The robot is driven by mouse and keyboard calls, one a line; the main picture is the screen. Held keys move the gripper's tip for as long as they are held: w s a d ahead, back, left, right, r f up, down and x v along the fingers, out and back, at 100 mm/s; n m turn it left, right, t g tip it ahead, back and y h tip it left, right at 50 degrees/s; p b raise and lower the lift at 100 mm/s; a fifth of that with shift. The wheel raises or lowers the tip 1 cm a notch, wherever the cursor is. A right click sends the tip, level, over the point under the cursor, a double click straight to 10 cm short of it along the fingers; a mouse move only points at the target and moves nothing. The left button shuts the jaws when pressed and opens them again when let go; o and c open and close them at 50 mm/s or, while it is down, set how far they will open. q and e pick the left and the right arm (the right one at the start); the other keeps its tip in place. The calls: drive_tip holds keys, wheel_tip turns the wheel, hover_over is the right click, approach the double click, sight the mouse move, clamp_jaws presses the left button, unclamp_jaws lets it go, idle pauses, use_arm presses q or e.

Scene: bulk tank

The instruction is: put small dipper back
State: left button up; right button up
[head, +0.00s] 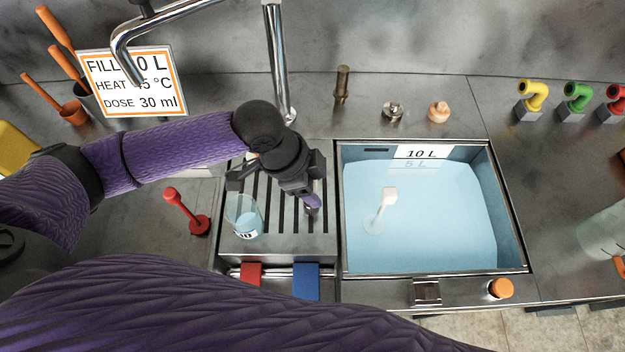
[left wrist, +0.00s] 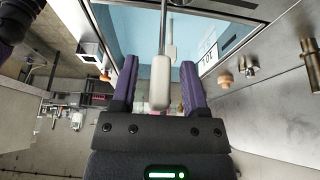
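My left gripper (head: 312,203) points down over the slotted drain rack (head: 236,242), just left of the tank. In the left wrist view its two purple fingers (left wrist: 160,85) stand apart. A cream handle on a thin grey rod (left wrist: 160,82), which looks like the small dipper, lies between them with a gap on both sides. In the head view this handle is hidden by the gripper, and its lower end cannot be made out. A separate white-topped tool (head: 388,196) stands in the tank's blue liquid. My right gripper is out of view.
The tank (head: 516,235) has a raised rim close to the gripper. A beaker of blue liquid (head: 242,217) stands on the rack's left. A red tool (head: 178,204) stands farther left. The tap (head: 275,60) rises behind, and a sign (head: 135,82) stands at back left.

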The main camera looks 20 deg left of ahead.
use_arm(q)
drive_tip(key=p+v, duration=0.3)
drive_tip(key=v, duration=0.9)
drive_tip(key=shift+r, duration=0.15)
drive_tip(key=shift+s, duration=0.1)
